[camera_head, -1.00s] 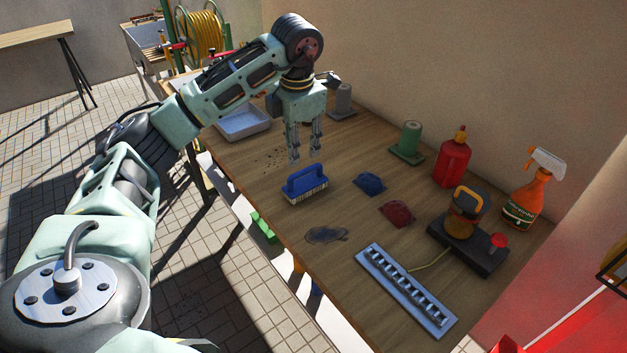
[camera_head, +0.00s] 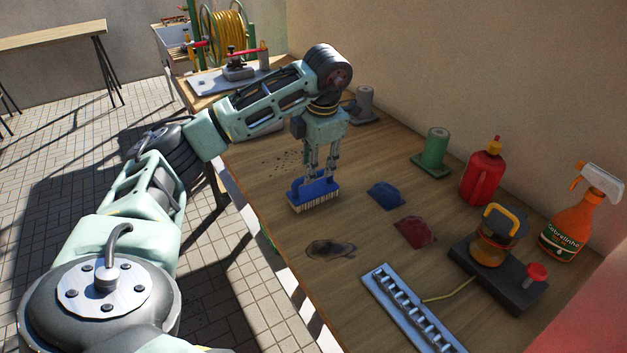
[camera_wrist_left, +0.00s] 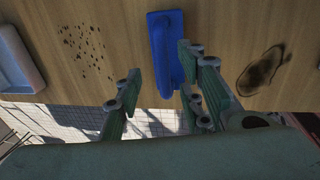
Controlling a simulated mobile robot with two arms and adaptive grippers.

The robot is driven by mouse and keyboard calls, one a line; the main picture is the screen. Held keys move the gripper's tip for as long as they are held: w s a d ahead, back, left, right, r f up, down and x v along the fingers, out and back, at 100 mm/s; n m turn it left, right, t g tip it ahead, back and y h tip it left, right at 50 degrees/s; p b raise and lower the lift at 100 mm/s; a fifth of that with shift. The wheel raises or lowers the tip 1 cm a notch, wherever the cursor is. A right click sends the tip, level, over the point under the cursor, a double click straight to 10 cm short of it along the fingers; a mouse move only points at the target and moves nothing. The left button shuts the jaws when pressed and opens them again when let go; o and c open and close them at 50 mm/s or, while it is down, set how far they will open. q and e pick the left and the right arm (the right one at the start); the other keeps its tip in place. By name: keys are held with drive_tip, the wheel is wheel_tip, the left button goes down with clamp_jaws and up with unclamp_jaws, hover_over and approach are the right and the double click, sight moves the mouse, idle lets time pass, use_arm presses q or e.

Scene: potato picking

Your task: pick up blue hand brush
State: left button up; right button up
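The blue hand brush (camera_head: 316,190) stands on the wooden table with its pale bristles down, near the table's front edge. It also shows in the left wrist view (camera_wrist_left: 166,55), its blue handle running lengthwise between the fingers. My left gripper (camera_head: 319,174) points down over the brush, its fingertips at the height of the handle. In the left wrist view my left gripper (camera_wrist_left: 160,88) is open, with one finger on each side of the handle and a gap on the left side. Whether the right finger touches the handle I cannot tell. My right gripper is not in view.
Blue (camera_head: 385,195) and red (camera_head: 415,232) cloths lie right of the brush. A dark stain (camera_head: 331,249) and a metal rack (camera_head: 412,312) are nearer. A green roll holder (camera_head: 436,150), red bottle (camera_head: 483,172) and orange spray bottle (camera_head: 574,222) stand along the wall.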

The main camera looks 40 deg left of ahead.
sight(313, 186)
use_arm(q)
drive_tip(key=f, duration=0.3)
drive_tip(key=f+p, duration=0.1)
drive_tip(key=shift+w+a+f, duration=0.25)
drive_tip(key=shift+w+f, duration=0.05)
drive_tip(key=shift+f, duration=0.05)
drive_tip(key=shift+s, duration=0.1)
clamp_jaws()
